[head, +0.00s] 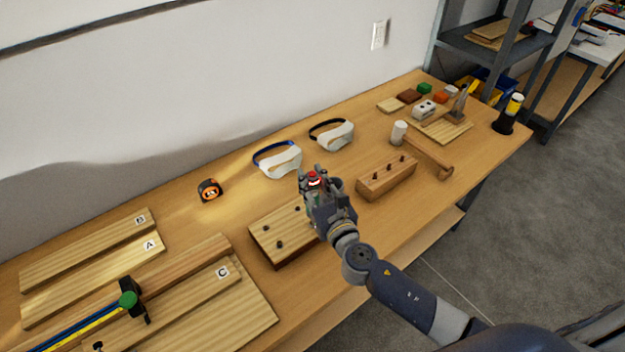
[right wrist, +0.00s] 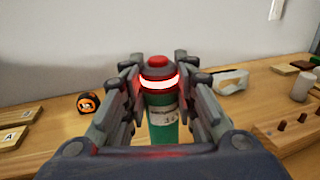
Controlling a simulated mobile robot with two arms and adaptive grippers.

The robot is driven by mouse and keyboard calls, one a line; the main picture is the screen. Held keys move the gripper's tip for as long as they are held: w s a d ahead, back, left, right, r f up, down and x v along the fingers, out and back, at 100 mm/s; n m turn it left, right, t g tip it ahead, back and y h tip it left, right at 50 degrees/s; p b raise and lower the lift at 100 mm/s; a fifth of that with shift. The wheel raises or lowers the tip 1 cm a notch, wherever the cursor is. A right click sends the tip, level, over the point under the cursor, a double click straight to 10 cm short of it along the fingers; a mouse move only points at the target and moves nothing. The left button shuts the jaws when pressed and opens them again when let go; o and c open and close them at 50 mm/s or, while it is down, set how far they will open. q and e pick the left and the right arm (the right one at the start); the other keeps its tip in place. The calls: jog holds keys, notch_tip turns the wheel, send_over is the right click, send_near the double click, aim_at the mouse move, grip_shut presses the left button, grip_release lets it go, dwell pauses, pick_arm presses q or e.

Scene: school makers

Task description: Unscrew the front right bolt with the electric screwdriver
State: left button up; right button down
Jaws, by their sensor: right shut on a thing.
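My right gripper (head: 318,190) is shut on the electric screwdriver (right wrist: 162,112), a green body with a red top and a glowing red-white ring. The screwdriver stands about upright between the fingers (right wrist: 158,95) in the right wrist view. In the head view only its red top (head: 314,177) shows clearly. The gripper is over the right part of a wooden block (head: 270,232) with dark bolts; bolts show at its left front (head: 279,244), left back (head: 265,227) and right back (head: 297,209). The front right bolt and the screwdriver's tip are hidden behind my gripper. My left gripper is out of view.
A block with dark pegs (head: 385,181) stands close to the right, with a mallet (head: 425,150) beyond. Safety goggles (head: 280,161) and a tape measure (head: 209,190) lie behind. Boards (head: 105,262) and a green-knobbed clamp (head: 128,299) are at left.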

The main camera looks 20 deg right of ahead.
jog(key=shift+r, duration=0.1)
notch_tip(320, 180, up, 6)
jog(key=p, duration=0.6)
jog(key=shift+r, duration=0.1)
jog(key=shift+d, duration=0.1)
